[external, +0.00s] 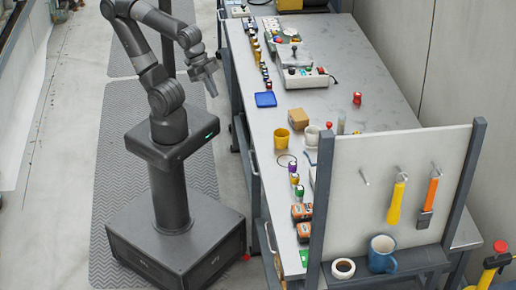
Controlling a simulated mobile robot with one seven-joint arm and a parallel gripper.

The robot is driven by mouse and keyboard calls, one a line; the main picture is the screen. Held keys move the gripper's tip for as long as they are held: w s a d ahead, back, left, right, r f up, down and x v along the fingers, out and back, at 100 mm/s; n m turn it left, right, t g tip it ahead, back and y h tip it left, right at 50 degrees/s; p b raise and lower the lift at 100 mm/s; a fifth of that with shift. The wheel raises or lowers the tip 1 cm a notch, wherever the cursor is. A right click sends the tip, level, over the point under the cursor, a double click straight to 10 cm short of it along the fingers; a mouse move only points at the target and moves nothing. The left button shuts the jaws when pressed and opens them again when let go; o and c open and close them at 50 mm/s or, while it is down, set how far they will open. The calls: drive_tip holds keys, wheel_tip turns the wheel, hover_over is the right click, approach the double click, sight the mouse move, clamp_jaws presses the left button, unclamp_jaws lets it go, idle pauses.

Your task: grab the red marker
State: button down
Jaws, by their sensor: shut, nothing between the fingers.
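My gripper (212,91) is shut and empty, pointing down in the air just left of the workbench's left edge. I cannot clearly pick out a red marker. A small upright red object (357,98) stands alone toward the right side of the bench; it is too small to tell if it is a marker. My gripper is well to the left of it and apart from it. Small cylinders with coloured tops (266,79) stand in a row along the bench's left edge, too small to identify.
The grey workbench (385,85) holds a blue tray (265,99), a yellow cup (281,138), a cardboard box (298,118), a white mug (312,135) and a control box with a lever (308,78). A pegboard panel (385,170) with hanging tools stands at the near end. The bench's right middle is mostly clear.

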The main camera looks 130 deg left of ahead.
drive_tip(key=c, duration=2.2)
unclamp_jaws()
drive_tip(key=c, duration=0.9)
unclamp_jaws()
drive_tip(key=shift+c, duration=0.2)
